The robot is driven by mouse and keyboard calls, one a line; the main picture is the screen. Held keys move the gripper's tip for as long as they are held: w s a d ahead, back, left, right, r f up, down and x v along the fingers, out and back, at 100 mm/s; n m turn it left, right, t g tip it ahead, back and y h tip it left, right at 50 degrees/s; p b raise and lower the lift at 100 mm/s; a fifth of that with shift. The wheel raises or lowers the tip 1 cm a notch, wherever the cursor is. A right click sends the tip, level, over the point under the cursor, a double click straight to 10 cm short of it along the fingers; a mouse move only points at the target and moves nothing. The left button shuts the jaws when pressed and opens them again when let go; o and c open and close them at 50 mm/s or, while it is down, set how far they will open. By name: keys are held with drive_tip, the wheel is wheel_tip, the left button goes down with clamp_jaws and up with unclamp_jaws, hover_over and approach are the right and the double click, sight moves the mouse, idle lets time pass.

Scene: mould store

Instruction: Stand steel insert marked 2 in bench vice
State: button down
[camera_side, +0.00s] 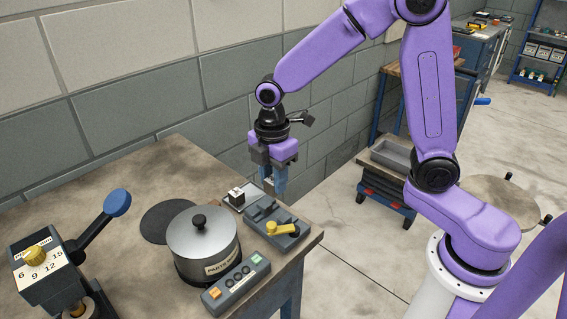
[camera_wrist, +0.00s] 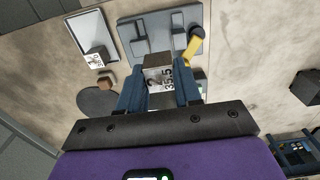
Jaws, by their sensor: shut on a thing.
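My gripper (camera_side: 274,187) is shut on a steel insert (camera_wrist: 157,78), a small grey block held between the two blue fingers. Its pale face in the wrist view carries a 2 and smaller figures, which I cannot read with certainty. The bench vice (camera_side: 262,212), grey with a yellow handle (camera_side: 283,229), stands on the bench near its right corner. It also shows at the top of the wrist view (camera_wrist: 140,47). The gripper and insert are above and behind the vice in the side view, apart from it. Most of the insert is hidden by the fingers there.
A pale tray (camera_wrist: 87,22) beside the vice holds another marked block (camera_wrist: 96,58). A lidded metal pot (camera_side: 203,240), a button box (camera_side: 236,284), a dark round mat (camera_side: 168,221) and a lever press (camera_side: 50,275) crowd the bench front. A block wall runs behind.

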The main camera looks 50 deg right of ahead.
drive_tip(key=shift+f, duration=2.45)
drive_tip(key=shift+f, duration=1)
idle(3.4)
drive_tip(key=shift+r, duration=0.3)
idle(0.6)
drive_tip(key=c, duration=0.6)
unclamp_jaws()
